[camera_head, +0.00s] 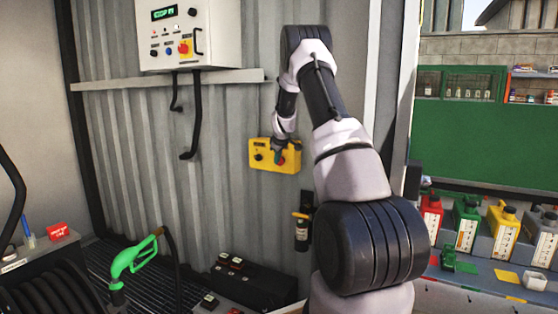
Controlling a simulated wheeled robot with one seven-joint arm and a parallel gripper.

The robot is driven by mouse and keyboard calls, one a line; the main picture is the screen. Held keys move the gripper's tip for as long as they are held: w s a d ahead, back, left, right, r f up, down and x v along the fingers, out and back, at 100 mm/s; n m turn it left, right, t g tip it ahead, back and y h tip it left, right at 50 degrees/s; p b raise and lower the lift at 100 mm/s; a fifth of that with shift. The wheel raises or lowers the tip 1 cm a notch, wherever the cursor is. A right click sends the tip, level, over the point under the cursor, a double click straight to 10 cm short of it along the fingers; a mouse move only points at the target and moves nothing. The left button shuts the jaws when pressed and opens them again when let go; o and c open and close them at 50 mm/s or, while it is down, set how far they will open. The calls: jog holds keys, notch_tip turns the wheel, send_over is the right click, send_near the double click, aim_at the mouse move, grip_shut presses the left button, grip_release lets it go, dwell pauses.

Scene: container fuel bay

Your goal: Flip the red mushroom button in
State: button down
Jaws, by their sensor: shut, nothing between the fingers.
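A yellow control box (262,163) is fixed to the corrugated wall, with a black knob on its left. A red mushroom button (284,168) shows in part on the right of the box, mostly behind the end of my arm. My gripper (279,158) is shut and empty, right in front of the button. Whether its fingertips touch the button I cannot tell. A white panel (215,30) with a green display, small buttons and a red-and-yellow switch (184,47) hangs higher on the wall.
A wall rail (170,80) runs above the yellow box. A green fuel nozzle (135,257) stands at lower left, with a black case (250,287) on the floor grating. Coloured canisters (467,222) line a shelf at right.

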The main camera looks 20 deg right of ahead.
jog(key=a+v, duration=0.1)
jog(key=v, duration=0.9)
jog(key=shift+s+a, duration=0.25)
jog(key=shift+s, duration=0.2)
jog(key=shift+f, duration=0.15)
